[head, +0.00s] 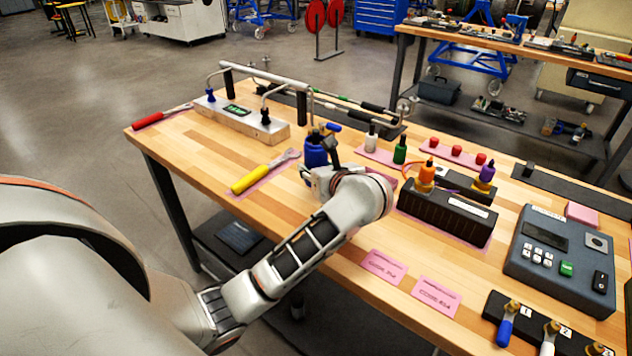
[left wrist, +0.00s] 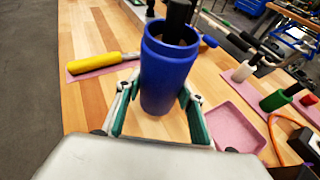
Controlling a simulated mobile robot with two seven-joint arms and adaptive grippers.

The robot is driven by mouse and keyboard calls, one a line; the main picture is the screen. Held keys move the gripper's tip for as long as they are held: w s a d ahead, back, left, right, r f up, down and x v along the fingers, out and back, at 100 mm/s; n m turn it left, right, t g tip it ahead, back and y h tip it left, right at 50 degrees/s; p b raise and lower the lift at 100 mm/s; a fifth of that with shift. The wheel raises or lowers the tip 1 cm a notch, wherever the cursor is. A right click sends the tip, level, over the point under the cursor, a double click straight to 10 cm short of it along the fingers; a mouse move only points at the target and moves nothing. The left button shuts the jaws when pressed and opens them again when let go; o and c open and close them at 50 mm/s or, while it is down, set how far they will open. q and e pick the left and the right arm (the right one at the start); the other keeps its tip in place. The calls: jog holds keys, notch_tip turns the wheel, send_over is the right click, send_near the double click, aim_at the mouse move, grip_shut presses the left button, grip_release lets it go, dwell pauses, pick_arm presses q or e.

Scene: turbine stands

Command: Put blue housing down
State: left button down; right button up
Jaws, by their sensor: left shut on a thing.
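The blue housing (head: 315,152) is an upright, open-topped cylinder near the middle of the wooden bench. In the left wrist view the housing (left wrist: 166,75) stands between the green-padded fingers of my left gripper (left wrist: 158,112), which is shut on it. In the head view my left gripper (head: 322,173) reaches it from the front and partly covers it. A dark rod shows at the top of the housing; I cannot tell whether it is inside or behind. I cannot tell whether the housing's base touches the bench. My right gripper is not in view.
A yellow-handled wrench (head: 262,172) lies left of the housing. An empty pink tray (left wrist: 232,128) is to its right. White (head: 371,136) and green (head: 400,150) cylinders stand behind. A dark block (head: 445,215) with orange and purple parts is at right. The bench's front-left area is clear.

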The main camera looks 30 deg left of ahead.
pick_arm(q)
jog(key=shift+f, duration=2)
jog(key=shift+f+b, duration=0.2)
jog(key=shift+b, duration=0.15)
jog(key=c, duration=1.4)
grip_release()
jog(key=shift+o, duration=0.5)
jog(key=shift+r, duration=0.15)
jog(key=v, duration=1.2)
jog(key=shift+d, duration=0.1)
